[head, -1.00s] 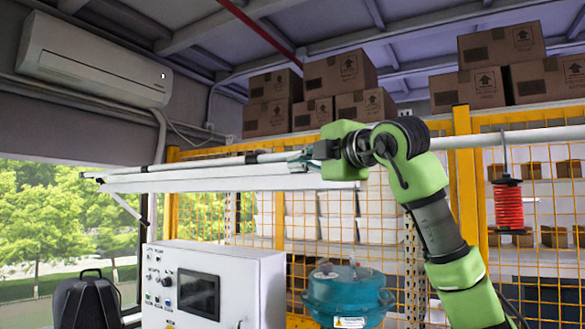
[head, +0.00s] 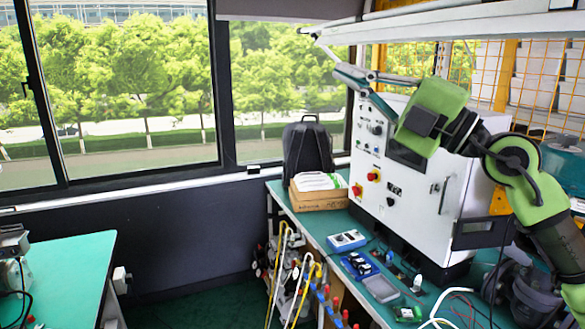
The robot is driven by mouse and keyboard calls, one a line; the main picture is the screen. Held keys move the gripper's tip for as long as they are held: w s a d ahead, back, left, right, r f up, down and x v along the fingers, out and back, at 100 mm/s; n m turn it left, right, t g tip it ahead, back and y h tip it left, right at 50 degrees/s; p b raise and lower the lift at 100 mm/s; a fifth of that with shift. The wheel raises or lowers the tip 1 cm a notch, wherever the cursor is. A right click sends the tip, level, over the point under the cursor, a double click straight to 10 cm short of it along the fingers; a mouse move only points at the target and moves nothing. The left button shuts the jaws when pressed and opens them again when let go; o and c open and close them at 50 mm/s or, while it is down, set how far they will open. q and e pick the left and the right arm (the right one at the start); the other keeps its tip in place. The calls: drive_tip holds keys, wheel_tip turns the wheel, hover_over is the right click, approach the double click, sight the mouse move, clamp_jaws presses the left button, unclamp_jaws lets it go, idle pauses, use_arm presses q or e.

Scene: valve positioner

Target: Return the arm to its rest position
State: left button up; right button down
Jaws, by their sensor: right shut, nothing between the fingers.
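My right arm comes in from the right edge, with green links and dark joints. Its gripper (head: 350,76) is at the upper middle of the head view, pointing left. It appears in front of the upper left of the white control cabinet (head: 408,180). The fingers are shut and hold nothing. The cabinet has a dark screen partly covered by my arm, a red knob and yellow-ringed buttons. A teal vessel (head: 563,168) shows partly behind my arm at the right edge. My left gripper is not in view.
A green bench (head: 320,228) carries the cabinet, a cardboard box (head: 319,197), a black backpack (head: 306,148), a multimeter (head: 347,240), cables and small parts. Another green-topped table (head: 70,270) stands at lower left.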

drive_tip(key=s+d+f+m+t+h, duration=0.1)
drive_tip(key=d+f+m+h, duration=0.5)
drive_tip(key=f+m, duration=0.6)
drive_tip(key=s+d+f+m+t+h, duration=0.15)
drive_tip(key=d+f+m+h, duration=0.5)
drive_tip(key=f, duration=0.85)
drive_tip(key=s+d+f+m+t+h, duration=0.1)
drive_tip(key=d+f+m+t+h, duration=0.15)
drive_tip(key=f+m+h, duration=0.95)
drive_tip(key=s+f+n+g+y, duration=0.15)
drive_tip(key=s+f+g, duration=0.3)
drive_tip(key=f, duration=0.45)
drive_tip(key=s+f+g+y, duration=0.3)
drive_tip(key=s+f, duration=0.3)
drive_tip(key=f, duration=0.3)
drive_tip(key=s+a+f+n+g+y, duration=0.15)
drive_tip(key=s+f+g, duration=0.35)
drive_tip(key=s, duration=0.5)
drive_tip(key=s+a+f+g+y, duration=0.1)
drive_tip(key=s+a+f+g, duration=0.15)
drive_tip(key=s+f, duration=0.85)
drive_tip(key=f, duration=2)
drive_tip(key=s+d+f+g, duration=0.2)
drive_tip(key=s+d+f, duration=0.1)
drive_tip(key=s+f, duration=1.4)
drive_tip(key=shift+s+f, duration=0.15)
drive_tip(key=shift+s, duration=0.1)
